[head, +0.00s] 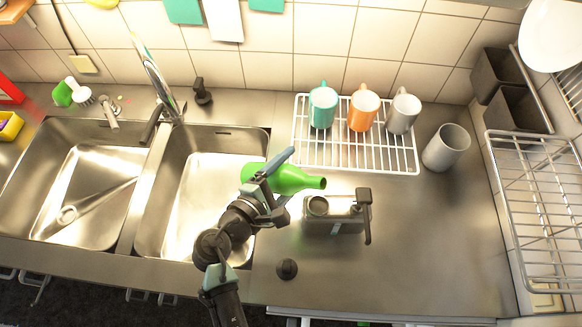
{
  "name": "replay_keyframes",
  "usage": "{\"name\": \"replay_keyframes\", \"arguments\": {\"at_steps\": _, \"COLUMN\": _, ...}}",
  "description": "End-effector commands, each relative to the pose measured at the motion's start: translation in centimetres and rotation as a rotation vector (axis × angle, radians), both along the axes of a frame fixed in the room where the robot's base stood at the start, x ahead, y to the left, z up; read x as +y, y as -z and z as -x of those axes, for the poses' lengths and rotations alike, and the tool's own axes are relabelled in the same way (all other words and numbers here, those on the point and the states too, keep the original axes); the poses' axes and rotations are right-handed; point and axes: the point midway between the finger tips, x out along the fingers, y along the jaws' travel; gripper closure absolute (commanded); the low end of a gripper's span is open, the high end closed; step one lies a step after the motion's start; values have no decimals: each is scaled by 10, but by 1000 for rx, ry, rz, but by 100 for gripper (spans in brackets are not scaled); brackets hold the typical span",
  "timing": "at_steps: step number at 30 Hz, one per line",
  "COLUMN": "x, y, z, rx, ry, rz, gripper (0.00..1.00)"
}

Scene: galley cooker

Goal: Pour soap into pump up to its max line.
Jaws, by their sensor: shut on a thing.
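A green soap bottle (294,179) lies nearly level in my gripper (280,180), with its mouth pointing right. My gripper is shut on the bottle's body. The bottle's mouth is above or just beside the open neck of the grey pump container (335,222), which stands on the steel counter. I cannot tell the height gap between them. No soap stream shows, and the max line and the level inside the container cannot be made out. A small dark round part (287,268) lies on the counter in front of the container.
A white wire rack (352,160) with teal, orange and grey mugs stands behind the container. A grey cup (446,147) is to its right. The double sink (190,200) with its tap (158,85) is at left. A wire dish rack (540,200) borders the right. The front right counter is clear.

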Motion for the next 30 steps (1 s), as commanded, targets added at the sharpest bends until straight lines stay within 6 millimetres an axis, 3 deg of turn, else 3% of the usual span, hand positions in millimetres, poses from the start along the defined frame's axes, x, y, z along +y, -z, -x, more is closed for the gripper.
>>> {"name": "replay_keyframes", "arguments": {"at_steps": 18, "x": 10, "y": 6, "z": -4, "rx": -70, "ry": 0, "rz": -187, "gripper": 100}}
{"name": "replay_keyframes", "arguments": {"at_steps": 30, "x": 10, "y": 6, "z": -4, "rx": -79, "ry": 0, "rz": -211, "gripper": 100}}
